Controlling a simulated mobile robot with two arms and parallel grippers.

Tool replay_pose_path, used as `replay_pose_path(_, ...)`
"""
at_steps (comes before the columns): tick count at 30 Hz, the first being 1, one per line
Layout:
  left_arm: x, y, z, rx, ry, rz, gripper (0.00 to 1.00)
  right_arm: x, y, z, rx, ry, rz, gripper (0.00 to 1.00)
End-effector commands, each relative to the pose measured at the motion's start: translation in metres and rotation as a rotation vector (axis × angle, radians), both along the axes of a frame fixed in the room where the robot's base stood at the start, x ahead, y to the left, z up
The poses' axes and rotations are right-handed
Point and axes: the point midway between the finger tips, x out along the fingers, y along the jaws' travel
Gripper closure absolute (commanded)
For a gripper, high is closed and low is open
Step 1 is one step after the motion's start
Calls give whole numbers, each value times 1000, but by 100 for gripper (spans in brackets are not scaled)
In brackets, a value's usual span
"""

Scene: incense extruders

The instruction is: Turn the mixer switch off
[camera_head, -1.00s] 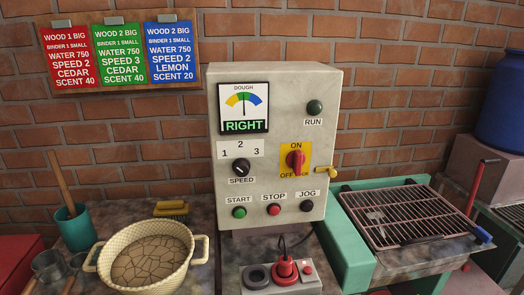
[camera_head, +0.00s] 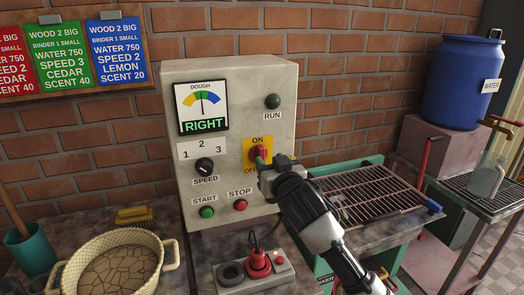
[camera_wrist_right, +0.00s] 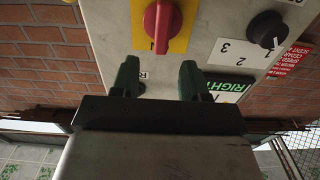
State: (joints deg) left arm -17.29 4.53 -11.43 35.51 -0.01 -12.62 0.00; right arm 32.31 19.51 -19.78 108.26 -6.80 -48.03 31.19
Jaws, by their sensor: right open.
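The mixer's control box (camera_head: 238,125) stands against the brick wall. Its red rotary switch (camera_head: 261,151) sits on a yellow plate (camera_head: 249,146), with ON above and OFF below. The handle looks upright, toward ON. The switch also shows in the wrist view (camera_wrist_right: 163,22), at the top, beyond my fingertips. My right gripper (camera_head: 262,163) is right at the switch in the head view and covers part of it and of the OFF label. In the wrist view the green fingers of this gripper (camera_wrist_right: 160,78) are apart, with nothing between them. My left gripper is not in view.
A speed dial (camera_head: 204,166), a green start button (camera_head: 207,212) and a red stop button (camera_head: 240,206) are nearby on the box. A pendant with a red knob (camera_head: 258,262) lies below. A grill rack (camera_head: 365,193) stands right, a dough basket (camera_head: 112,265) left.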

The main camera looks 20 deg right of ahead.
Motion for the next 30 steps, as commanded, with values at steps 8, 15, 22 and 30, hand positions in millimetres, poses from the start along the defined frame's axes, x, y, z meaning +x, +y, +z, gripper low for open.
replay_pose_path(8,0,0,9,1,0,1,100,45,2,1,0,1,0,55)
replay_pose_path(15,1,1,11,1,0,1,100,60,2,0,-1,1,1,55)
replay_pose_path(22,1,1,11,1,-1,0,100,61,3,0,0,1,1,55)
replay_pose_path(30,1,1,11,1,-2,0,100,61,2,-1,0,1,1,88)
